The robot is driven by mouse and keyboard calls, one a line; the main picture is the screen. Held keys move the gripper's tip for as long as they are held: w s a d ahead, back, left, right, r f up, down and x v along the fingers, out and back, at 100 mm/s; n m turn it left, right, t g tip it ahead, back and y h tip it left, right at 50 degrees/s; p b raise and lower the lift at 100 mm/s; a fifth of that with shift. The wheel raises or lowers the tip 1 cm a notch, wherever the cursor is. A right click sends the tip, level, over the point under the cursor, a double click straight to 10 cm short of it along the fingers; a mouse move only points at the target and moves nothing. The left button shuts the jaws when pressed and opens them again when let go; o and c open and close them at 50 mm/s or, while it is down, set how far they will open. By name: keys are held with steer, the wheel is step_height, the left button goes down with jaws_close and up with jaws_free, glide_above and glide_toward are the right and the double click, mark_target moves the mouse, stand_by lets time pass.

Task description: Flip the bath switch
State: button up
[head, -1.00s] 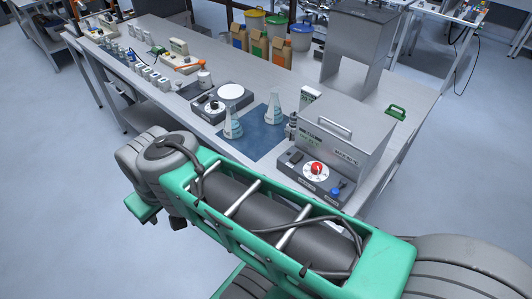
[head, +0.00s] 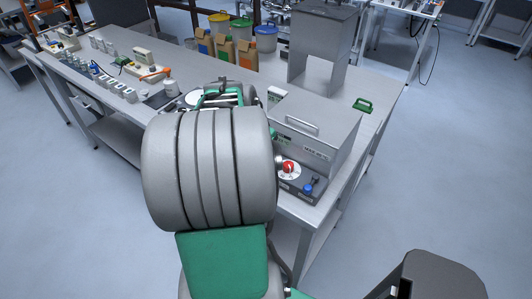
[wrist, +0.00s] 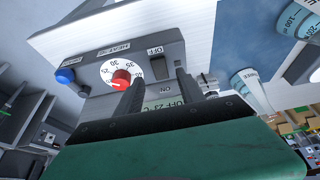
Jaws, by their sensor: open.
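The bath is a steel box (head: 325,133) with a dark control panel at its front, on the bench's near right end. In the wrist view the panel carries a white dial with a red knob (wrist: 121,79), a blue knob (wrist: 65,75) and a small dark switch (wrist: 159,68) between OFF and ON labels. A display below reads OFF 23 °C. My gripper (wrist: 160,79) is open and empty, its two fingers in front of the panel, one on each side of the switch in the picture. I cannot tell whether they touch the panel. In the head view my arm hides the gripper and switch.
Two labelled flasks (wrist: 248,84) stand near the bath in the wrist view. Bottles and boxes line the bench further left.

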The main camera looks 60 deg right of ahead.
steer(key=x, duration=0.3)
steer(key=shift+d+f, duration=0.1)
steer(key=shift+f, duration=0.2)
jaws_close()
